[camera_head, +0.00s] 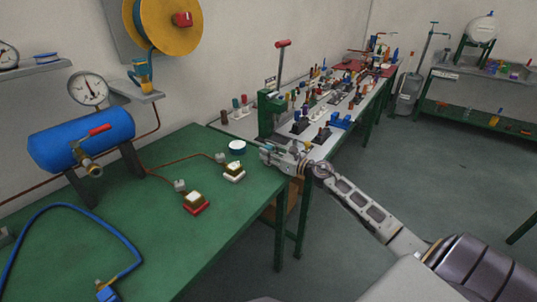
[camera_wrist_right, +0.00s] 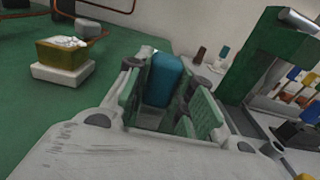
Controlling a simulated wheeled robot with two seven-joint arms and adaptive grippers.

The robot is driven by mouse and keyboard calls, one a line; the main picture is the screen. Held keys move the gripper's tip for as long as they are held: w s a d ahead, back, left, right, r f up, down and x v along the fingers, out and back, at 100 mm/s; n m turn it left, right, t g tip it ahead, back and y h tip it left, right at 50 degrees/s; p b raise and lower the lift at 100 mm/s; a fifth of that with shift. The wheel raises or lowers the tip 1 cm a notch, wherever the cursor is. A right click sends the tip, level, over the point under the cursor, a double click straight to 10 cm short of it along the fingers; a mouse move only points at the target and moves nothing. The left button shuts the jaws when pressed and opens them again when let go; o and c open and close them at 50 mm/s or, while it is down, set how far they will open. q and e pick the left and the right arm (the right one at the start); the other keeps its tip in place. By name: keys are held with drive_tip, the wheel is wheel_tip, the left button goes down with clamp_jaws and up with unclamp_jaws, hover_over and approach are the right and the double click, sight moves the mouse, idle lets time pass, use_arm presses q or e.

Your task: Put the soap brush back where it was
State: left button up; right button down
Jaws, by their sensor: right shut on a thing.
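My right gripper (camera_head: 269,154) is over the far right corner of the green table. In the right wrist view its green-padded fingers (camera_wrist_right: 160,95) are shut on a blue thing (camera_wrist_right: 164,80) with a smooth, rounded body. It may be the soap brush, but no bristles show and its lower part is hidden by the fingers. In the head view the held thing is too small to make out. My left gripper is not in view.
A yellow block on a white base (camera_head: 234,172) and another on a red base (camera_head: 196,202) stand on the green table (camera_head: 150,225). A green press (camera_head: 270,113) stands behind the gripper on the crowded grey bench. A blue tank (camera_head: 80,138) is at the left.

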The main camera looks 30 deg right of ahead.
drive_tip(key=shift+f, duration=0.1)
drive_tip(key=c, duration=1.3)
unclamp_jaws()
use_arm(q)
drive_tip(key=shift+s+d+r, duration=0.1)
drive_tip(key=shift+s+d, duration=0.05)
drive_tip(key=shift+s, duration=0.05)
use_arm(e)
drive_tip(key=shift+o, duration=0.3)
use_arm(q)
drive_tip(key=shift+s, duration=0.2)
